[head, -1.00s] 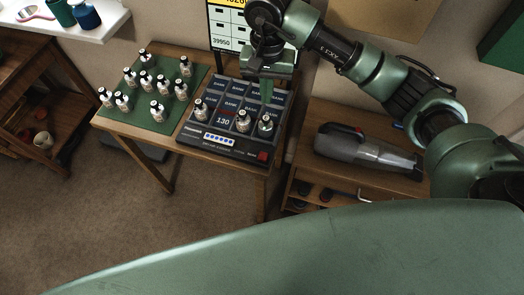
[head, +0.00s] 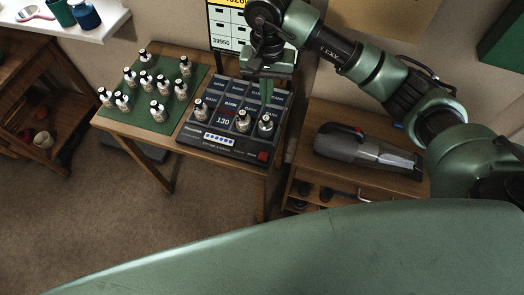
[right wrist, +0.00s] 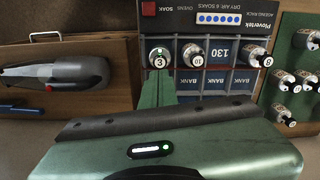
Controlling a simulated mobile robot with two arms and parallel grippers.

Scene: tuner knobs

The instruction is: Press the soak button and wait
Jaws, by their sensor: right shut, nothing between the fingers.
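The red soak button (head: 262,156) is at the front right corner of the dark device (head: 212,147) on the wooden table. In the right wrist view the button (right wrist: 148,9) shows at the top, beside the SOAK lettering. My right gripper (head: 267,101) is shut and empty, pointing down over the device's right side. Its green fingers (right wrist: 158,76) are behind the bottle marked 3 (right wrist: 160,60), farther from the front panel than that bottle. I cannot tell whether they touch it. The button is uncovered and apart from the fingers. My left gripper is not in view.
Three bottles stand on the device, including one marked 10 (right wrist: 193,56) and one marked 8 (right wrist: 254,56). Several more stand on a green mat (head: 140,110) at left. A row of blue lights (head: 219,140) is on the front panel. A handheld vacuum (head: 365,150) lies on the right cabinet.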

